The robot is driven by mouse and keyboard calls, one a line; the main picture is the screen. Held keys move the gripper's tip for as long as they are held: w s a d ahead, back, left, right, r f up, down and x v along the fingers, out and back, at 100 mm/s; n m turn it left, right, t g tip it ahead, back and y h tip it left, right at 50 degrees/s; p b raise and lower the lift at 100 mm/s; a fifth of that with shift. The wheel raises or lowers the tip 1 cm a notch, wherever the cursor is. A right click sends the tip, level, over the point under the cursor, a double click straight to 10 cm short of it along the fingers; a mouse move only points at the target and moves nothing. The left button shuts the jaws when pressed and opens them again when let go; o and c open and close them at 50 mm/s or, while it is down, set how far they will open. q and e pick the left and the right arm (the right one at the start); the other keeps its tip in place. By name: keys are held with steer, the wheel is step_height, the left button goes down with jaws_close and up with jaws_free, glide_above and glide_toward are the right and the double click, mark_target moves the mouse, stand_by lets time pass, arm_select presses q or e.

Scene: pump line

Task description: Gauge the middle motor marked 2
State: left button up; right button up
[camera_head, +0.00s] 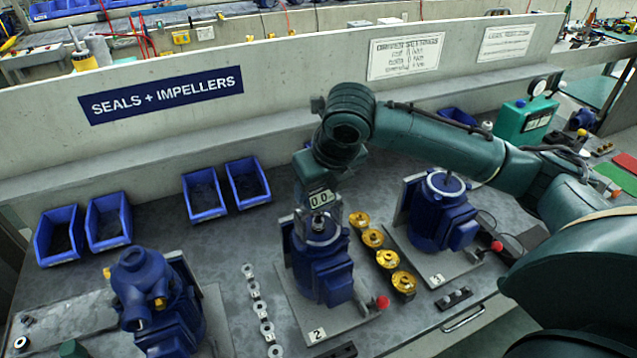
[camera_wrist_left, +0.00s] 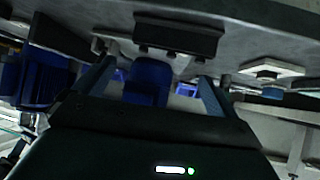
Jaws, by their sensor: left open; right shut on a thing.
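The middle motor (camera_head: 320,265) is a blue upright housing on a grey plate with a white tag marked 2 (camera_head: 317,335). My right gripper (camera_head: 318,184) is directly above it, shut on a gauge (camera_head: 321,199) whose small display appears to read 0.0. The gauge sits at the motor's top, over its shaft; whether it touches is too small to tell. The gripper's fingers are mostly hidden by the wrist. My left gripper (camera_wrist_left: 156,76) shows in the left wrist view, open, with a blue shape seen beyond its fingers. It cannot be made out in the head view.
Motor 3 (camera_head: 440,212) stands to the right and another blue pump unit (camera_head: 150,295) to the left. Gold impellers (camera_head: 388,259) and pale rings (camera_head: 260,308) lie in rows beside motor 2. Blue bins (camera_head: 205,195) stand behind. A red knob (camera_head: 382,302) sits near plate 2.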

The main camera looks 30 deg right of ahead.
arm_select(q)
steer(key=shift+w+r, duration=0.1)
steer(key=shift+r, duration=0.05)
arm_select(e)
steer(key=shift+r, duration=0.1)
arm_select(q)
steer(key=shift+w+r, duration=0.2)
steer(key=shift+r, duration=0.1)
arm_select(e)
steer(key=shift+w, duration=0.1)
arm_select(q)
steer(key=shift+r+p, duration=0.4)
steer(key=shift+p, duration=0.25)
steer(key=shift+s+f, duration=0.15)
steer(key=shift+s, duration=0.15)
steer(key=shift+w+r, duration=0.3)
steer(key=shift+r, duration=0.05)
stand_by(0.4)
arm_select(e)
steer(key=shift+f, duration=0.2)
steer(key=o, duration=1.3)
arm_select(q)
steer(key=shift+s+f, duration=0.1)
steer(key=shift+s, duration=0.1)
arm_select(e)
steer(key=o, duration=0.3)
arm_select(q)
steer(key=shift+s, duration=0.1)
